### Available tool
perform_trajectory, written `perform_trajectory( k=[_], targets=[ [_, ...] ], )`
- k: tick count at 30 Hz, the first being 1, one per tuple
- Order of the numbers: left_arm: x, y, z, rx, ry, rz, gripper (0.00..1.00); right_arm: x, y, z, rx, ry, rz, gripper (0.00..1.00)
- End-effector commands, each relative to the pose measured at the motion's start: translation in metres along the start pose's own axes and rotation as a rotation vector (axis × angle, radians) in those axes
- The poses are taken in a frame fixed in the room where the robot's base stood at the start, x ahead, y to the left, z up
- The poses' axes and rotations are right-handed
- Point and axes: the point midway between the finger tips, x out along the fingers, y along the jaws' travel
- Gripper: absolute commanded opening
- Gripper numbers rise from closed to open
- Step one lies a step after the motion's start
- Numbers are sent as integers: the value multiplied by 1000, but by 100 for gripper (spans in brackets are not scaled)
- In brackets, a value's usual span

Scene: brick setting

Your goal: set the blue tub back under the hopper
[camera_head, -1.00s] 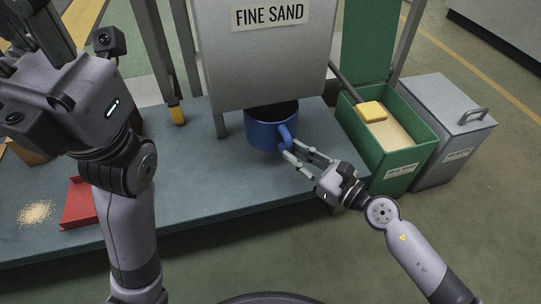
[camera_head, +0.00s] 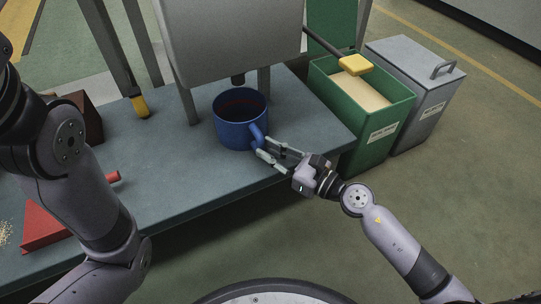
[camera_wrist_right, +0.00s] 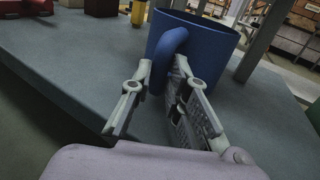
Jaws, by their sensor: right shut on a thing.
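The blue tub (camera_head: 229,136) stands upright on the grey-blue bench, in front of the hopper (camera_head: 215,45). Its open top shows, dark inside with a reddish line. My right gripper (camera_head: 263,147) is shut on the tub's handle, which faces the bench's front edge. The wrist view shows the fingers (camera_wrist_right: 160,75) on either side of the handle (camera_wrist_right: 163,50), with the tub (camera_wrist_right: 205,45) behind. My left arm crosses the left side; its gripper is out of frame.
The hopper's left front leg (camera_head: 188,105) stands left of the tub. A green bin (camera_head: 362,140) of sand with a yellow-headed tool (camera_head: 355,64) and a grey lidded bin (camera_head: 425,105) stand right. A red dustpan (camera_head: 45,225) lies at left. Bench around the tub is clear.

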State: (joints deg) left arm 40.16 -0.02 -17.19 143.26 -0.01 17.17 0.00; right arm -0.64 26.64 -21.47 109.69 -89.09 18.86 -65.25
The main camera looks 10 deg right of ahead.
Motion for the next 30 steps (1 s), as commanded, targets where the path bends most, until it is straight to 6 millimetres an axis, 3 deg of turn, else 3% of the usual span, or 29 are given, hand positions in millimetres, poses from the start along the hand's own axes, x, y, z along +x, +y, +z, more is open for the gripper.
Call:
perform_trajectory(
  k=[8, 9, 17, 28, 30],
  targets=[
    [-3, 1, -1, 0, 1, 0, 32, 0, 0, -2, -1, -1, 0, 0],
    [-1, 0, 0, 0, 1, 1, 32, 0, 0, -1, -1, 0, 0, 19],
    [-1, 0, 0, 0, 1, 1, 32, 0, 0, -1, -1, 0, 0, 36],
    [4, 0, 1, 0, 1, 1, 32, 0, 0, 4, -1, 0, 0, 36],
    [1, 0, 0, 0, 2, 1, 32, -8, 0, 0, 0, 3, -1, 36]
  ],
)
